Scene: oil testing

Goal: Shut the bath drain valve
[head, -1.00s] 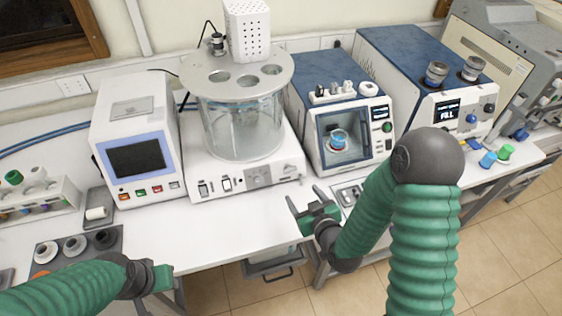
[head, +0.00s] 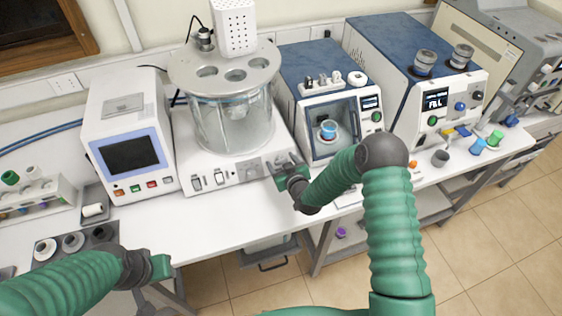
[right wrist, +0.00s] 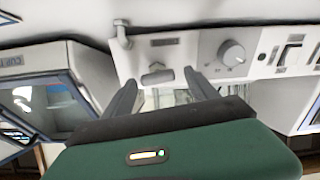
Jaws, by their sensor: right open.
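The glass bath (head: 232,122) stands on a white base with a front panel. In the right wrist view, which looks upside down, the panel has a small grey drain valve handle (right wrist: 157,76), a round knob (right wrist: 232,52) and a short spout (right wrist: 122,34). The handle lies roughly crosswise. My right gripper (head: 285,170) is at the right end of the panel. In the right wrist view its open fingers (right wrist: 163,92) point at the panel, with the handle between and just beyond their tips; contact is not clear. My left gripper (head: 160,268) is low at left, its jaws unclear.
A white unit with a dark screen (head: 128,155) stands left of the bath. A blue-topped device with a glass-fronted chamber (head: 330,132) stands close at right, beside my right gripper. A larger blue-topped unit (head: 408,105) stands further right. The table front at centre left is clear.

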